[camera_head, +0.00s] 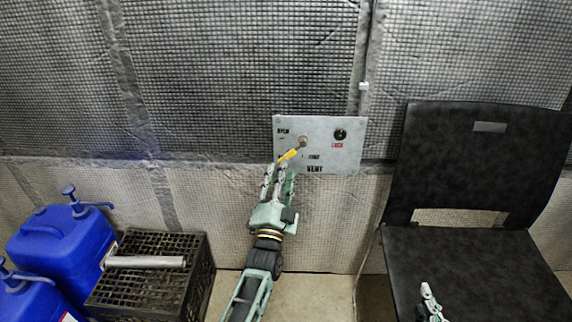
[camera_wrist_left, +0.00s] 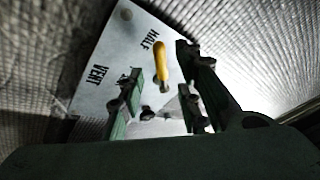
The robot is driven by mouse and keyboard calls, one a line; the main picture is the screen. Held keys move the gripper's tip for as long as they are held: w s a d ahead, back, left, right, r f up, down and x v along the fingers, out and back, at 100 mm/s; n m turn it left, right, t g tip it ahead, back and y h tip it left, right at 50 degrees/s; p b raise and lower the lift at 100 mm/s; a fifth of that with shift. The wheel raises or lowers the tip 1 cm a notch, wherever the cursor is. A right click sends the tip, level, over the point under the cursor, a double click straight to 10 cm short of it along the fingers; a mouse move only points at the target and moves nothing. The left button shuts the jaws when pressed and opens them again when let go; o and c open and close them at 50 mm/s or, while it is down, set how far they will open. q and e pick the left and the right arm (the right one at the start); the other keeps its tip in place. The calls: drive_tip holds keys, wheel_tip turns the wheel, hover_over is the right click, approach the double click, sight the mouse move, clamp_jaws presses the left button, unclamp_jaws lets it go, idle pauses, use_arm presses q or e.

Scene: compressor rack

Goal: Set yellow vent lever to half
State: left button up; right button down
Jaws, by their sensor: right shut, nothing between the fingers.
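The yellow vent lever (camera_head: 289,157) is on a grey wall panel (camera_head: 350,160) marked VENT. In the head view it slants down and left from its round pivot. It also shows in the left wrist view (camera_wrist_left: 160,62), its tip near the word HALF. My left gripper (camera_head: 278,172) is open just below the lever's lower end. In the left wrist view the lever appears between the spread fingers; I cannot tell whether they touch it. My right gripper (camera_head: 427,290) is shut and empty, low in front of the chair.
A black knob (camera_head: 339,134) sits on the panel above the red word LOCK. A black chair (camera_head: 490,165) stands at right. A black crate (camera_head: 198,262) with a metal tube (camera_head: 145,262) on it and blue canisters (camera_head: 62,243) are at lower left.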

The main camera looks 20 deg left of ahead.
use_arm(q)
drive_tip(key=a+v, duration=0.1)
drive_tip(key=v, duration=0.6)
drive_tip(key=shift+s+d, duration=0.25)
drive_tip(key=shift+d, duration=0.3)
drive_tip(key=shift+f, duration=0.2)
